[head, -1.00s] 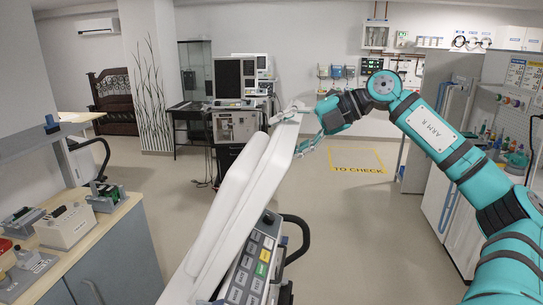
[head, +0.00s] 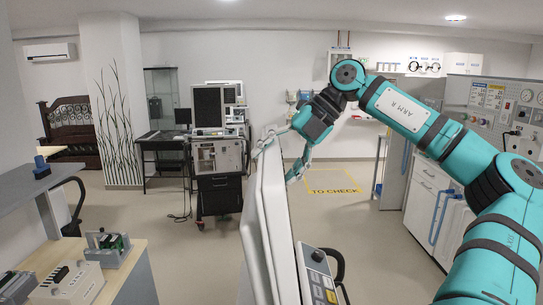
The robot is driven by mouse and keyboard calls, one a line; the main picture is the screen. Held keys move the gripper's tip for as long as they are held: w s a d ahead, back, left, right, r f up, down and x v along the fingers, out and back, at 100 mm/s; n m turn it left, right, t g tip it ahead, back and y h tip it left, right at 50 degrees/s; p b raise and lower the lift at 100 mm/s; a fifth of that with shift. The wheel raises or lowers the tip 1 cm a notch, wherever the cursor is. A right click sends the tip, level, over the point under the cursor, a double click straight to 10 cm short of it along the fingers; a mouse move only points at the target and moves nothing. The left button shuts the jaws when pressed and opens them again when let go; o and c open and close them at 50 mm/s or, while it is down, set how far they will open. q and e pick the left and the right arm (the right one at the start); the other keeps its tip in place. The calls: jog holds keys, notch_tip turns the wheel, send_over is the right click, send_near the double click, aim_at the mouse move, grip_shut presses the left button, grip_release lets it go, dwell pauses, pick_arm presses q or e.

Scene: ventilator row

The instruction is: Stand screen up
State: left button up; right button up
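The screen (head: 272,215) is a white slab seen nearly edge-on in the middle of the head view. It stands close to upright, leaning slightly left at the top, above a keypad panel (head: 318,277). My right gripper (head: 281,160) is at its top end. The fingers are spread apart, one across the top edge and the other on the right side. Whether the lower finger touches the screen is hard to tell. My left gripper is not in view.
A black handle (head: 339,268) curves beside the keypad. A ventilator cart (head: 218,160) stands behind, to the left. A bench with devices (head: 125,265) is at the lower left. Floor around the yellow "TO CHECK" marking (head: 333,191) is clear. White cabinets (head: 425,205) stand at right.

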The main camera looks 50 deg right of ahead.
jog(key=shift+a+f+g, duration=0.15)
jog(key=shift+f+g, duration=0.15)
jog(key=shift+f, duration=0.35)
jog(key=o, duration=1.2)
jog(key=shift+c, duration=0.2)
jog(key=shift+w+a, duration=0.15)
jog(key=shift+s+d+r, duration=0.2)
jog(key=shift+d+r, duration=0.05)
jog(key=shift+r, duration=0.35)
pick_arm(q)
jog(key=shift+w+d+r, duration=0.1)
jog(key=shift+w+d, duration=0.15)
pick_arm(e)
jog(key=v, duration=1.1)
jog(key=shift+s+a, duration=0.15)
jog(key=shift+a, duration=0.05)
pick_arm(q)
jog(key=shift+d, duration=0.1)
